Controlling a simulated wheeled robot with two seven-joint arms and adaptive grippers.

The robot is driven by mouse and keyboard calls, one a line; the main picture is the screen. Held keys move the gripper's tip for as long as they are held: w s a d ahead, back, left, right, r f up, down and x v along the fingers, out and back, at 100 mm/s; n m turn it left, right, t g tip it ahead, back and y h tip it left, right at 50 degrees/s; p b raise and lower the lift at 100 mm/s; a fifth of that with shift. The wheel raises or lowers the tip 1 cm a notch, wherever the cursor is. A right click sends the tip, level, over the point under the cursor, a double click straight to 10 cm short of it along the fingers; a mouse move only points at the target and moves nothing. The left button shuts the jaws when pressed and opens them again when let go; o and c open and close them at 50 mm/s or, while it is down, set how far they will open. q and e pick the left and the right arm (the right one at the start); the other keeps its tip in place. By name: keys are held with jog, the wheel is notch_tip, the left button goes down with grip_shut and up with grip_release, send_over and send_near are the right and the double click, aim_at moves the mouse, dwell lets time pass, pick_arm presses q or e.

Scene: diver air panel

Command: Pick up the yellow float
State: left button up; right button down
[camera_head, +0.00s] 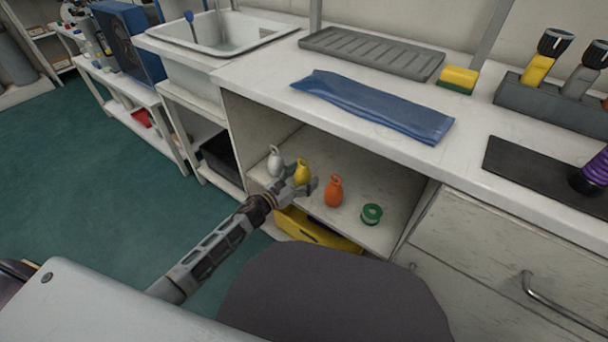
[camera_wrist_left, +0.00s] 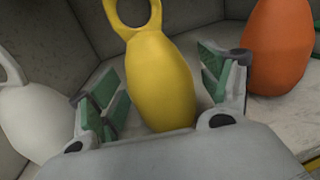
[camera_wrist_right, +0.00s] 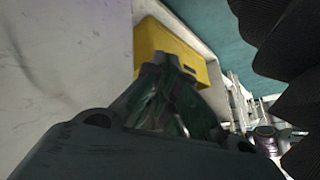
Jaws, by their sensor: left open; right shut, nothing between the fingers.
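The yellow float (camera_head: 301,171) stands on the shelf of the open cabinet, between a white float (camera_head: 275,160) and an orange float (camera_head: 333,191). In the left wrist view the yellow float (camera_wrist_left: 160,85) has a ring on top and lies between the two open fingers of my left gripper (camera_wrist_left: 160,90). Gaps show between its sides and the finger pads. My left gripper (camera_head: 297,184) hides its lower part in the head view. My right gripper (camera_wrist_right: 170,95) is shut and empty, seen only in its own wrist view.
A yellow bin (camera_head: 318,232) sits under the shelf front. The counter (camera_head: 470,125) overhangs the cabinet and carries a blue cloth (camera_head: 375,105).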

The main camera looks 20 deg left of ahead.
jog(key=shift+s+f, duration=0.3)
jog(key=shift+s, duration=0.25)
pick_arm(q)
jog(key=c, duration=1.2)
jog(key=shift+o, duration=0.2)
pick_arm(e)
jog(key=shift+w+r, duration=0.25)
jog(key=shift+w, duration=0.15)
pick_arm(q)
jog(key=shift+r, duration=0.15)
pick_arm(e)
jog(key=shift+d, duration=0.1)
